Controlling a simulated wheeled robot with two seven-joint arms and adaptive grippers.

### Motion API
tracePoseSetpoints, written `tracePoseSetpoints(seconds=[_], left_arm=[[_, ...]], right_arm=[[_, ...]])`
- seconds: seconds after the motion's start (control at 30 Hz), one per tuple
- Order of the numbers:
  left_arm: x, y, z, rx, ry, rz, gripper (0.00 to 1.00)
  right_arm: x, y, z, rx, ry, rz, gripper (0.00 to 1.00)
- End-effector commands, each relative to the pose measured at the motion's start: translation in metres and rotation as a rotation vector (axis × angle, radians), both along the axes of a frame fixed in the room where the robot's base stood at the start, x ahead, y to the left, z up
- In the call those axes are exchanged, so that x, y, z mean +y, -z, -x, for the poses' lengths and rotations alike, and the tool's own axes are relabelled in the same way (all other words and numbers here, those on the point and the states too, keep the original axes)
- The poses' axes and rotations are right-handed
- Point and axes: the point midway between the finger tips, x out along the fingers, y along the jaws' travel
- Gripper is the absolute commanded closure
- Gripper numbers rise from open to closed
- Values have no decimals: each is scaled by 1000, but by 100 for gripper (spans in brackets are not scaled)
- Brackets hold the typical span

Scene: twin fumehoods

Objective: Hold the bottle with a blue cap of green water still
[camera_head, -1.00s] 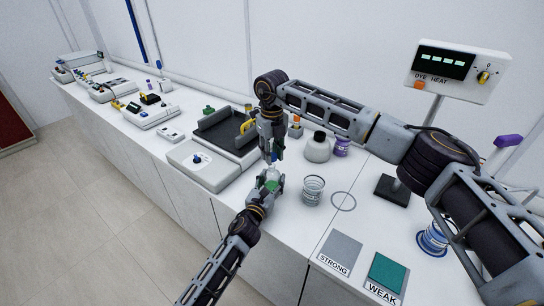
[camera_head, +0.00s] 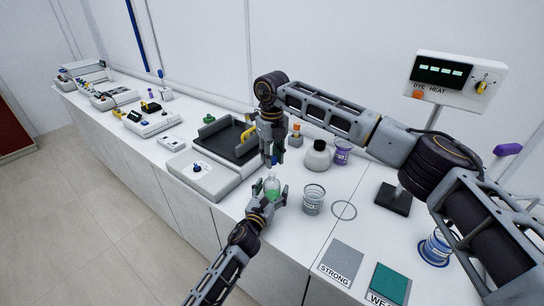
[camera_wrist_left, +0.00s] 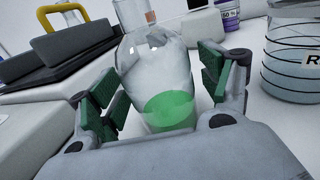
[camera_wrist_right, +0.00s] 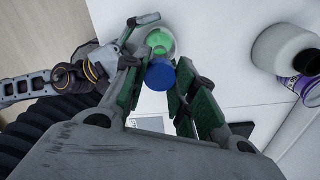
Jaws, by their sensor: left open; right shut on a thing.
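A clear round bottle (camera_head: 272,187) with green water in its lower part stands upright near the front edge of the bench. In the left wrist view the bottle (camera_wrist_left: 160,85) is between the spread fingers of my left gripper (camera_head: 267,196), which is open around it. My right gripper (camera_head: 272,158) points down from above and is shut on the blue cap (camera_wrist_right: 160,73). The green water (camera_wrist_right: 159,42) shows just beyond the cap in the right wrist view. I cannot tell whether the cap sits on the neck or is just above it.
A glass beaker (camera_head: 313,200) stands close to the right of the bottle. A grey-topped device (camera_head: 198,174) is to the left. The STRONG mat (camera_head: 343,260) and WEAK mat (camera_head: 388,283) lie at front right.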

Motion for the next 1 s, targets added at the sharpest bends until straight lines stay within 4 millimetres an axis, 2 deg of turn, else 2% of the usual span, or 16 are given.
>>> tracePoseSetpoints(seconds=[0.37,1.0], left_arm=[[4,1,8,1,0,-1,22],[25,1,65,1,0,0,22]], right_arm=[[0,0,0,0,0,0,100],[0,0,0,0,0,0,100]])
